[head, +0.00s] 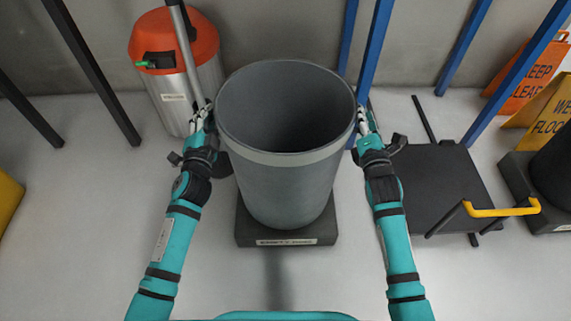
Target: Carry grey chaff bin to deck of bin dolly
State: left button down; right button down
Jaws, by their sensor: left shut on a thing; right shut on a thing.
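The grey chaff bin (287,185) is a tall, open, empty-looking tub, upright in the middle of the head view. My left gripper (205,118) is shut on its left side near the rim. My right gripper (364,122) is shut on its right side near the rim. The fingertips are partly hidden. The bin dolly (437,182) is to the right, with a bare flat black deck and a yellow handle (500,211) at its front right.
A dark labelled stand (287,236) is under the bin; I cannot tell whether they touch. An orange-topped grey canister (180,80) stands back left. Blue posts (375,40) rise behind. A yellow floor sign (545,112) and another dark stand (530,190) are at right.

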jog(key=shift+f, duration=0.1)
